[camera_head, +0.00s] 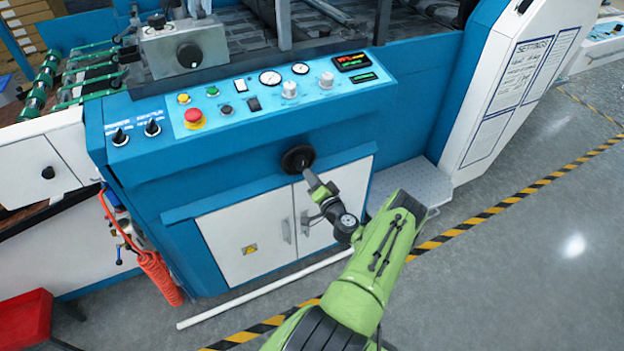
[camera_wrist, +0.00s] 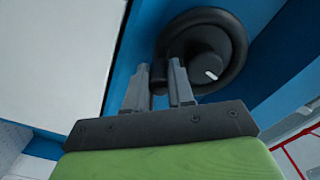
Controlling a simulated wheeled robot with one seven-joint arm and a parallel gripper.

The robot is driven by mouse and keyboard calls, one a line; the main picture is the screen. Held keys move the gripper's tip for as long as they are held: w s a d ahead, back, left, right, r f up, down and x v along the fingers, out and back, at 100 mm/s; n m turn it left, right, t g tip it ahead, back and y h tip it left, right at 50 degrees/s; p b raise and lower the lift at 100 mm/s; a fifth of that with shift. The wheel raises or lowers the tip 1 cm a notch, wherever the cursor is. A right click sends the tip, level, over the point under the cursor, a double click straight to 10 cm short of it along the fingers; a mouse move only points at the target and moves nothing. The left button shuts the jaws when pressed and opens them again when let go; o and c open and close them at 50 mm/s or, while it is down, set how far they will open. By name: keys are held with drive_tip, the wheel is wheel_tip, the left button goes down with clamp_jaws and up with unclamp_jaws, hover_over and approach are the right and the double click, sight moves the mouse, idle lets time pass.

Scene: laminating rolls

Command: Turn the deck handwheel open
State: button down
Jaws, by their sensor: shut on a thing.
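The deck handwheel is a black round wheel (camera_head: 298,159) on the blue front panel of the machine, above the white cabinet doors. In the wrist view the handwheel (camera_wrist: 222,50) shows its dark hub with a short white mark at the lower right. My gripper (camera_head: 311,178) reaches the wheel from the lower right. In the wrist view my gripper (camera_wrist: 163,80) has its two grey fingers on either side of a small black handle at the wheel's lower left rim, shut on it. The fingers hide part of the handle.
White cabinet doors (camera_head: 285,222) with handles lie below the wheel. The control panel (camera_head: 270,88) with a red emergency button (camera_head: 194,117) is above. A grey step plate (camera_head: 412,187) stands to the right. A white pipe (camera_head: 265,288) lies on the floor in front.

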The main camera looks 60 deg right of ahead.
drive_tip(key=c, duration=1.2)
unclamp_jaws()
drive_tip(key=shift+c, duration=0.2)
drive_tip(key=p+v, duration=0.4)
drive_tip(key=v, duration=1.1)
drive_tip(key=shift+s+a+p, duration=0.2)
drive_tip(key=shift+s+p, duration=0.15)
